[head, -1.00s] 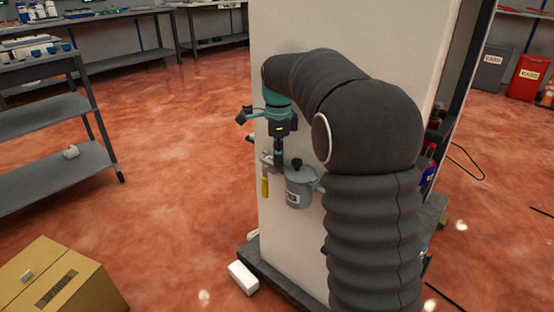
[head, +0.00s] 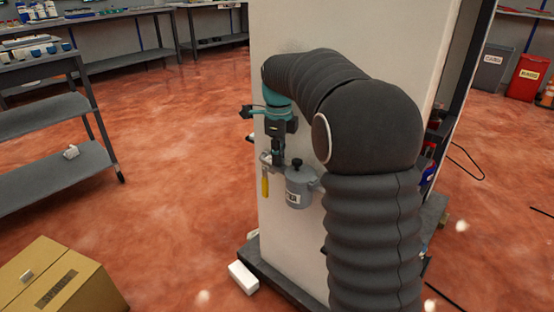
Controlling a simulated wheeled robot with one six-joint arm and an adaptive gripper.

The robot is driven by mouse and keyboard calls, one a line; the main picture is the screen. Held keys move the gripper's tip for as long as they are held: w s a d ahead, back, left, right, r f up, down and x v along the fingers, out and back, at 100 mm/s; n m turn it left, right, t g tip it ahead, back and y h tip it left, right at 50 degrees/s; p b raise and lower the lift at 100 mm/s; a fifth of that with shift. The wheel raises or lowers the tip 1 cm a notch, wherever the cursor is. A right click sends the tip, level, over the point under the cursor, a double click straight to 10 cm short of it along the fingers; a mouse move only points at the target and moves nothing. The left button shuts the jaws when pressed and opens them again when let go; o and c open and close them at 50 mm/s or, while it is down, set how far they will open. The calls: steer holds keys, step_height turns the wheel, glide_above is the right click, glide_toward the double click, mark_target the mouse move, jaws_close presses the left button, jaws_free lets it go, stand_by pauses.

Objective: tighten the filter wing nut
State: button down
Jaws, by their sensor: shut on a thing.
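My gripper (head: 277,158) points down in front of the white cabinet's face and is shut at a small grey fitting (head: 267,158) left of a grey canister. The filter wing nut is hidden between the fingers, too small to make out. The grey canister (head: 299,190) has a black knob on its lid and a white label, and hangs on the cabinet just right of my gripper. A yellow-handled item (head: 265,187) hangs below the fitting, left of the canister.
The white cabinet (head: 345,30) stands on a dark base. A white block (head: 243,277) lies by its foot. A cardboard box (head: 60,280) is at the lower left, a grey shelf cart (head: 60,175) at the left. The red floor between is clear.

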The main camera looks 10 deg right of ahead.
steer(key=shift+s+d+f, duration=0.1)
steer(key=shift+f, duration=0.05)
steer(key=shift+m, duration=1.7)
steer(key=shift+m, duration=1.7)
steer(key=c, duration=1.5)
jaws_free()
jaws_close()
steer(key=shift+o, duration=0.2)
jaws_free()
